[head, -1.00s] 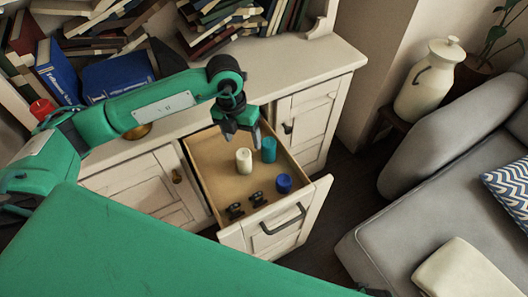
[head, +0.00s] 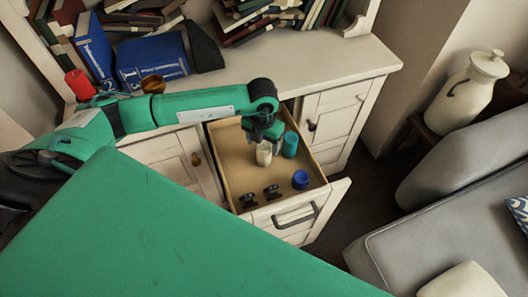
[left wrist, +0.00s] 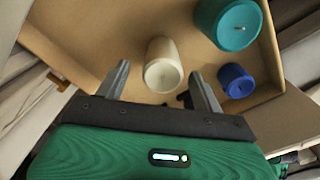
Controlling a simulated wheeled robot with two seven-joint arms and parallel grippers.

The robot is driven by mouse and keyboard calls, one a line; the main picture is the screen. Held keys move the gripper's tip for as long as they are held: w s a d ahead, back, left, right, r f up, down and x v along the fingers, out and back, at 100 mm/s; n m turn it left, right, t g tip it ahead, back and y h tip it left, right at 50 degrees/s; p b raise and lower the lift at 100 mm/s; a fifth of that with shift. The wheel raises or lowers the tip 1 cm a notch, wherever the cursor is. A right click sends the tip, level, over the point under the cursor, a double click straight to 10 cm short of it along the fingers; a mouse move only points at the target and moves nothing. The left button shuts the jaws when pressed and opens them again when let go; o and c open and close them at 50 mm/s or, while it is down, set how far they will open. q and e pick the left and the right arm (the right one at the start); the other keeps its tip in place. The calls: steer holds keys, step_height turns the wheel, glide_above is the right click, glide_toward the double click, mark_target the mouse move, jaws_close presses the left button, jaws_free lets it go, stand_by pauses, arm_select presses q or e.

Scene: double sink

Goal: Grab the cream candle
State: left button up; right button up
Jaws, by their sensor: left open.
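The cream candle (head: 264,153) stands in the open drawer (head: 233,163). My left gripper (head: 264,138) is open just above it, and its fingers partly hide the candle in the head view. In the left wrist view the cream candle (left wrist: 162,66) lies ahead, between the lines of the two open fingers of my left gripper (left wrist: 160,82). No contact can be made out. My right gripper does not show.
A teal candle (head: 290,145) stands close to the right of the cream one. A blue candle (head: 300,180) and two small black objects (head: 260,196) are nearer the drawer front. The drawer walls surround them. Books (head: 150,60) and a red candle (head: 79,84) are on the cabinet top.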

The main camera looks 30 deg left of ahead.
arm_select(q)
step_height(320, 180, down, 3)
steer(key=shift+d+f, duration=0.1)
steer(key=shift+f, duration=0.05)
steer(key=c, duration=1.1)
